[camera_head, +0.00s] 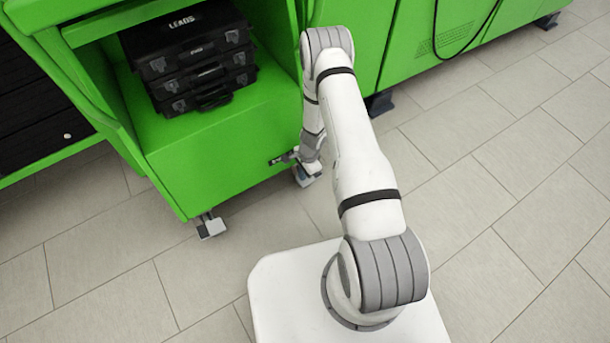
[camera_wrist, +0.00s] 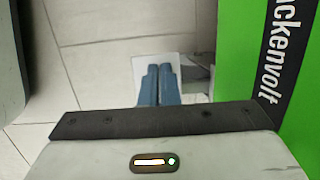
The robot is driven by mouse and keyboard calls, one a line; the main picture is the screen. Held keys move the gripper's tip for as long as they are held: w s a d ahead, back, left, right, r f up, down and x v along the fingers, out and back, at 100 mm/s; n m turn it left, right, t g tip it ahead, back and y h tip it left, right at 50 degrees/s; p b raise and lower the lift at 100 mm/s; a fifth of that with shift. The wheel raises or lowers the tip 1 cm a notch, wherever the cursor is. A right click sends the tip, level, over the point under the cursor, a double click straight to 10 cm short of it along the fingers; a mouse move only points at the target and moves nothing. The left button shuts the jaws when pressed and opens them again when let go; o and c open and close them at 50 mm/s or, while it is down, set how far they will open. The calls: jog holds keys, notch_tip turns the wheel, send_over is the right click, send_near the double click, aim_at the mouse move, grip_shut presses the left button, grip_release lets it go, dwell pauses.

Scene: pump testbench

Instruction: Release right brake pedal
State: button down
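The right brake pedal (camera_wrist: 141,72) is a pale, flat plate low over the floor beside the green cart; in the wrist view it lies behind my fingertips. In the head view the right pedal and caster (camera_head: 303,177) are at the cart's lower right corner, partly hidden by my arm. My gripper (camera_wrist: 159,68) has two blue fingers side by side, with only a narrow gap and nothing visible between them. The fingertips overlap the pedal in the picture; I cannot tell whether they touch it. The left caster with its pedal (camera_head: 210,226) is at the cart's other front corner.
The green cart (camera_head: 205,165) holds stacked black cases (camera_head: 190,55). More green cabinets (camera_head: 400,40) stand behind my arm. The tiled floor (camera_head: 500,180) at right is clear.

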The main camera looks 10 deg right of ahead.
jog(key=shift+s+a+f, duration=0.4)
jog(key=shift+s+f, duration=0.1)
jog(key=shift+f, duration=0.1)
notch_tip(320, 180, up, 15)
jog(key=a+p, duration=0.2)
jog(key=p, duration=0.4)
jog(key=shift+a, duration=0.2)
jog(key=shift+w+f, duration=0.1)
